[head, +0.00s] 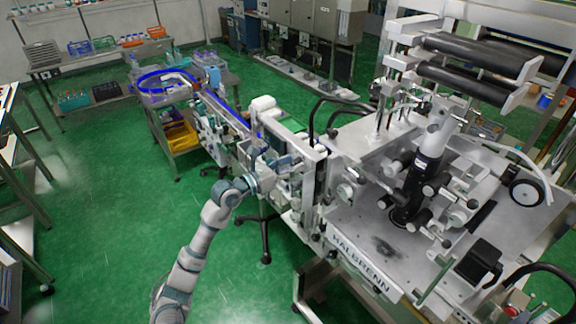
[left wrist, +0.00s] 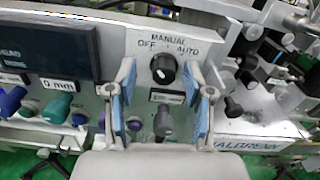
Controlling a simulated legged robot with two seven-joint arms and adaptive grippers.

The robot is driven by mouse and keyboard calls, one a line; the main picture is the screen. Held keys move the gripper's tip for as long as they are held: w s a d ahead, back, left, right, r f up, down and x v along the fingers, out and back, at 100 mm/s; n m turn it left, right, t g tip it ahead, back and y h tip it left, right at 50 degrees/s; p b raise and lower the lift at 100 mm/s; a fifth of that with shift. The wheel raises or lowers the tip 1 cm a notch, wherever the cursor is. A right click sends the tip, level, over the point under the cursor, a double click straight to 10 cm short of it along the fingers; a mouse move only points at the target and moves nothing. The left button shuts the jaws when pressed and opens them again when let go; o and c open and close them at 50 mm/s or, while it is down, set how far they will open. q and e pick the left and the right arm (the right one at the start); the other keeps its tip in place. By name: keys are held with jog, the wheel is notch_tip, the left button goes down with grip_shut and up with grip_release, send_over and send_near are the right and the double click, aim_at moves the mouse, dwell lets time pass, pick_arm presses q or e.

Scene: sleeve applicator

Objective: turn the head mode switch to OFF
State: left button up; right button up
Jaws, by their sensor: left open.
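The head mode switch (left wrist: 163,69) is a round black knob on a light panel in the left wrist view. The labels OFF, MANUAL and AUTO stand at its upper left, top and right. I cannot tell for sure which label the knob points at. My left gripper (left wrist: 164,85) is open, with one blue-padded finger on each side of the knob. I see no clear contact between pads and knob. In the head view my left gripper (head: 272,168) is at the machine's left-hand panel, and the switch is hidden there. My right gripper does not show.
A dark display (left wrist: 45,52) is left of the switch. Below are a grey knob (left wrist: 163,122) and teal knobs (left wrist: 58,106). The large HALBRENN machine (head: 350,262) fills the right of the head view. Green floor (head: 110,220) is open at left.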

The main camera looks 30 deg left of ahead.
pick_arm(q)
jog(key=v, duration=1.2)
jog(key=shift+f, duration=0.1)
